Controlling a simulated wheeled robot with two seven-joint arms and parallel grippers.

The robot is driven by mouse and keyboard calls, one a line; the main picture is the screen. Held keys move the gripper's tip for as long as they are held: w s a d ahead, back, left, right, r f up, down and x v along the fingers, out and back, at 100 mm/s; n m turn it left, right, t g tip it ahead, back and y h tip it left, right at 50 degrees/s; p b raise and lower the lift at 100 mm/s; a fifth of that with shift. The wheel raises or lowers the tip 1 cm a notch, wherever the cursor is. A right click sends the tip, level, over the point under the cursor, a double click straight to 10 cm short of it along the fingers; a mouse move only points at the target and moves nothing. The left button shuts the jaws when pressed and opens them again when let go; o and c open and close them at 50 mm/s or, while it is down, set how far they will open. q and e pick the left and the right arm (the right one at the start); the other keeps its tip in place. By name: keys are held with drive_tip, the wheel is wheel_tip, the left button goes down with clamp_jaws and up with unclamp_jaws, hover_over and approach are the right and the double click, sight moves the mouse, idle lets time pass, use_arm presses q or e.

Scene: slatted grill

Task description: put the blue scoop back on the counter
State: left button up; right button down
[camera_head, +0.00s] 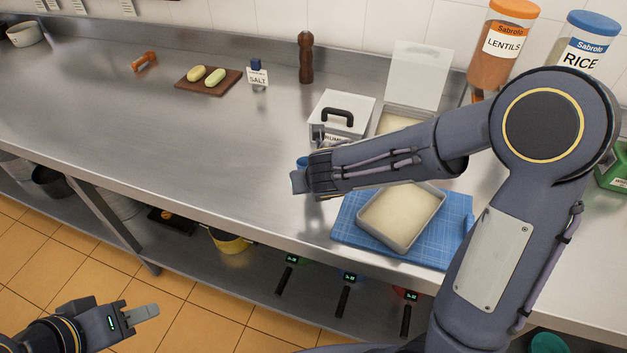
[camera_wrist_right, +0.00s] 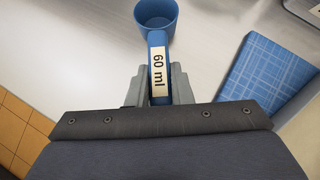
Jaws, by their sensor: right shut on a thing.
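The blue scoop has a round cup (camera_wrist_right: 157,15) and a straight handle labelled "60 ml". In the right wrist view my right gripper (camera_wrist_right: 158,88) is shut on the handle, with one finger on each side and the cup pointing away. In the head view a bit of the blue scoop (camera_head: 302,162) shows by my right gripper (camera_head: 299,182), over the steel counter (camera_head: 190,150) left of the blue cloth. The rest of it is hidden by the gripper. I cannot tell whether the scoop touches the counter. My left gripper (camera_head: 138,314) is over the tiled floor; its jaw gap cannot be made out.
A filled tray (camera_head: 439,222) sits on the blue cloth (camera_head: 350,222), partly behind my right arm. A lidded white box (camera_head: 340,108) and an open container (camera_head: 418,75) stand behind. A pepper mill (camera_head: 306,58), salt and a cutting board (camera_head: 232,84) are farther back. The left-centre counter is clear.

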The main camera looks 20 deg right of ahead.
drive_tip(key=c, duration=1.2)
unclamp_jaws()
drive_tip(key=p+v, duration=0.2)
drive_tip(key=v, duration=0.5)
drive_tip(key=shift+s+r, duration=0.25)
drive_tip(key=shift+r, duration=0.1)
drive_tip(key=s+d+r+m+g, duration=0.2)
drive_tip(key=s+d+m, duration=0.7)
drive_tip(key=m, duration=0.7)
drive_tip(key=s+a+r+m+y, duration=0.1)
drive_tip(key=s+m+y, duration=0.1)
drive_tip(key=s+m, duration=0.4)
drive_tip(key=s+a+r+m+y, duration=0.1)
drive_tip(key=s+m, duration=0.5)
drive_tip(key=m, duration=0.9)
drive_tip(key=shift+y, duration=0.5)
